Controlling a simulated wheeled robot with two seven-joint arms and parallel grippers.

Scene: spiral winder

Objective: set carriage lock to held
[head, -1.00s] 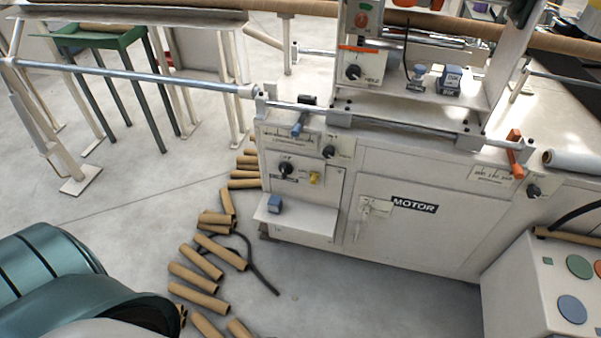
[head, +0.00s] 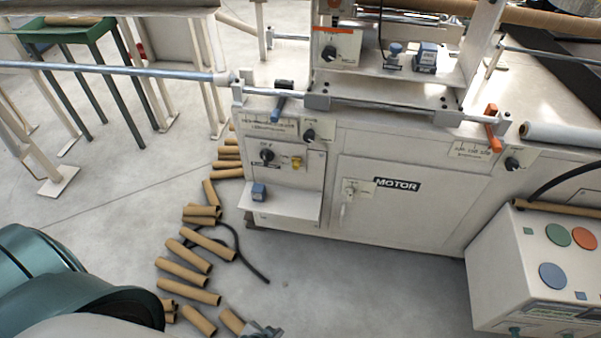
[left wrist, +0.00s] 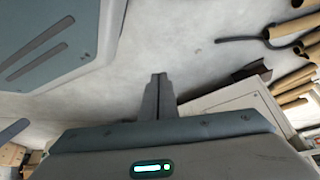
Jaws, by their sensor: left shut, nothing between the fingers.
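The winder's white cabinet (head: 400,225) carries several controls, and its small labels are too blurred to tell which one is the carriage lock. A blue-handled lever (head: 280,104) sits at the left of the rail and an orange lever (head: 491,128) at its right end. Black knobs show below the blue lever (head: 309,135), on the small left panel (head: 267,154) and below the orange lever (head: 512,163). My left gripper (head: 262,330) just enters the bottom of the head view, far below the controls. In the left wrist view its fingers (left wrist: 156,95) are closed together and empty.
Cardboard tubes (head: 182,272) and a black cable (head: 245,255) lie on the floor left of the cabinet. A control box (head: 530,255) with coloured buttons stands at the lower right. A green table (head: 75,35) is at the back left. Floor before the cabinet is clear.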

